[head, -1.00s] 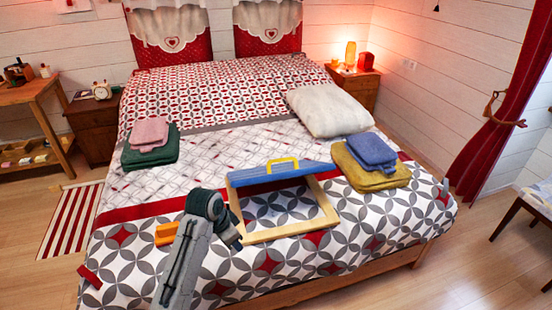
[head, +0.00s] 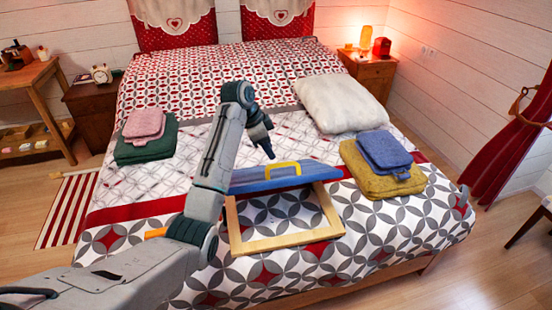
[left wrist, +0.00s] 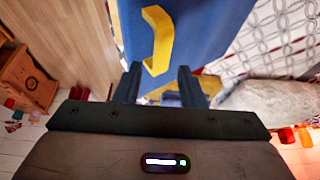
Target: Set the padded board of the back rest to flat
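The back rest lies on the bed, a pale wooden frame (head: 290,240) with a blue padded board (head: 245,184) along its far side. The board is raised at a tilt above the frame. A yellow handle (head: 283,164) stands on the board; the handle also shows in the left wrist view (left wrist: 158,40). My left gripper (head: 269,154) is just beyond and left of the handle, pointing down. In the left wrist view its two fingers (left wrist: 159,86) are apart, with the handle ahead of the gap. Nothing is held. My right gripper is not in view.
A cream pillow (head: 335,104) lies right of centre on the bed. Folded blue and mustard towels (head: 383,180) lie to the right, pink and green ones (head: 146,151) to the left. An orange object (head: 155,233) is partly hidden by my left arm.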

